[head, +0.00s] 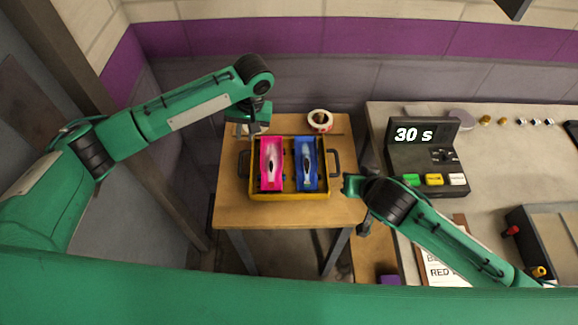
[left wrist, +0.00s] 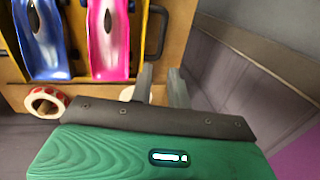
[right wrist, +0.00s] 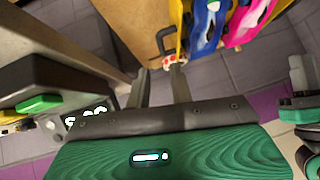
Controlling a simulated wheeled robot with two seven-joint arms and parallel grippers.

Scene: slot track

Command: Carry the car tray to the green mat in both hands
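The yellow car tray (head: 290,196) sits on a small wooden table. It holds a pink car (head: 271,165) on the left and a blue car (head: 307,165) on the right. Dark handles stand at its left (head: 243,163) and right (head: 335,163) ends. My left gripper (head: 255,130) is above the tray's far left corner, apart from the left handle; its fingers (left wrist: 162,88) are parted and empty. My right gripper (head: 350,185) is just right of the tray near the right handle, with parted, empty fingers (right wrist: 160,88). I see no green mat in these views.
A tape roll (head: 320,121) lies behind the tray on the wooden table (head: 230,205). On the right, a grey counter (head: 500,150) carries a timer box (head: 425,155) reading 30 s and a dark box with knobs (head: 540,235). A wall stands close behind the table.

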